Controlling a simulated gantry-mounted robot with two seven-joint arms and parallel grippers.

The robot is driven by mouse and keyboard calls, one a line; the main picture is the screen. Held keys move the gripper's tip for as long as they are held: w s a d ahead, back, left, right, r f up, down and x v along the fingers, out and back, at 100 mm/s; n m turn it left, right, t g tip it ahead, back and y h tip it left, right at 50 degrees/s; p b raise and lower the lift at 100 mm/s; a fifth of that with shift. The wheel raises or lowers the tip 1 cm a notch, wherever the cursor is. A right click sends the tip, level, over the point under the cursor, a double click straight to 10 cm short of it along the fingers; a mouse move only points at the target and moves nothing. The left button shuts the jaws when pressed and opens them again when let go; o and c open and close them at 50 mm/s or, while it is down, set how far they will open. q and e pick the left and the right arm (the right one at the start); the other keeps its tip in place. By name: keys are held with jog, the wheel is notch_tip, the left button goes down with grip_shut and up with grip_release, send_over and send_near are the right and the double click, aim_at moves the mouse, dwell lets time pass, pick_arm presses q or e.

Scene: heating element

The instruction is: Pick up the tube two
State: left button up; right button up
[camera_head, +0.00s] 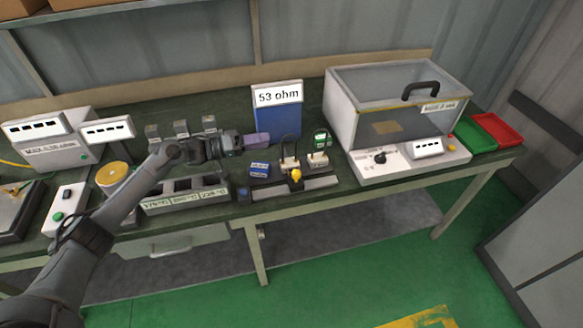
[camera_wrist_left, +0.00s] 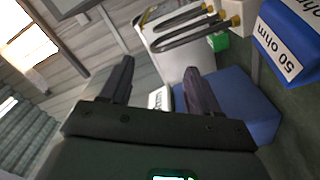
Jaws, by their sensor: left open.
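My left gripper (camera_head: 264,139) is above the workbench, in front of the blue panel labelled 53 ohm. In the left wrist view its two dark fingers (camera_wrist_left: 158,68) are spread, with nothing held between them. Beyond them, thin dark metal rods (camera_wrist_left: 192,32) with brass ends run side by side; they are apart from the fingers. In the head view, cream blocks (camera_head: 318,160) with dark loops stand on a fixture right of the gripper. I cannot tell which part is tube two. My right gripper is not in view.
A blue box labelled 50 ohm (camera_wrist_left: 285,50) is close by in the wrist view. The blue panel (camera_head: 281,110) stands behind. A clear-lidded case (camera_head: 395,95) stands right, with green and red trays (camera_head: 497,128) beyond. A slotted holder (camera_head: 187,199) is at the front left.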

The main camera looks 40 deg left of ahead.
pick_arm(q)
jog(key=b+x, duration=0.2)
jog(key=x, duration=0.7)
jog(key=shift+w, duration=0.25)
jog(key=shift+d+f, duration=0.1)
jog(key=shift+c, duration=0.2)
